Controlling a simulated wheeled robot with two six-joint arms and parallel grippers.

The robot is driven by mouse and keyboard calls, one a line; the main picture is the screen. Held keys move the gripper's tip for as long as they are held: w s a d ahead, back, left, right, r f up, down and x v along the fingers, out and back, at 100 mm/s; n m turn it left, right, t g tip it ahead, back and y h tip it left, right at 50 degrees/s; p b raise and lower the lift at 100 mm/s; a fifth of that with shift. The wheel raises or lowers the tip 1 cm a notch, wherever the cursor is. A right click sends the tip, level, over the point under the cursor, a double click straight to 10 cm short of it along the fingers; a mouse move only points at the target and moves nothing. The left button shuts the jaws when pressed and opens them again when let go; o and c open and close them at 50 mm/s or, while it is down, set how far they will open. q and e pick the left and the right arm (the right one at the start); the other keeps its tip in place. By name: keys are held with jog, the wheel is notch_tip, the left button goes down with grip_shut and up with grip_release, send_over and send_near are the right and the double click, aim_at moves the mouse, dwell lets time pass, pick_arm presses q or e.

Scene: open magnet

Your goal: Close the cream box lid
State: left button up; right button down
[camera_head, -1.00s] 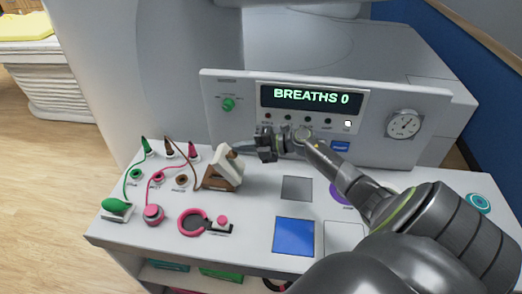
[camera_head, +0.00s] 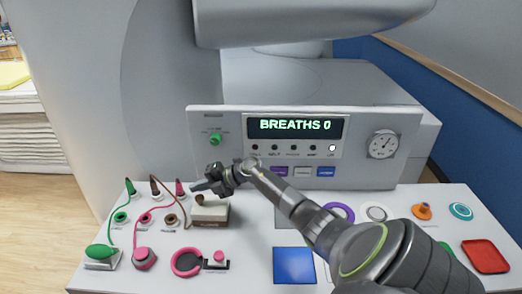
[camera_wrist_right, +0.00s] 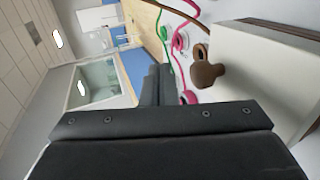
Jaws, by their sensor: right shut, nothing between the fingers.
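The cream box (camera_head: 209,214) stands on the white console top at the left, behind the pink ring. Its cream lid looks flat and level on top, with a brown knob (camera_head: 200,200) at its left end. A brown strip shows along the right side of the box. My right gripper (camera_head: 203,187) is shut and empty just above and behind the lid; contact cannot be told. The right wrist view shows the cream box (camera_wrist_right: 250,65) and brown knob (camera_wrist_right: 207,72) close beside my fingers (camera_wrist_right: 155,88). My left gripper is not in view.
Plugs with green, pink and brown cords (camera_head: 151,186) stand left of the box. A pink ring (camera_head: 186,262) and a green bulb (camera_head: 101,252) lie in front. The upright panel (camera_head: 375,170) with its BREATHS 0 display is behind. A blue square (camera_head: 294,265) lies to the right.

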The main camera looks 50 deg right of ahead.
jog(key=shift+w+a+f+b, duration=0.3)
jog(key=shift+w+a+f, duration=0.1)
jog(key=shift+f, duration=0.1)
jog(key=shift+a, duration=0.1)
dwell(0.3)
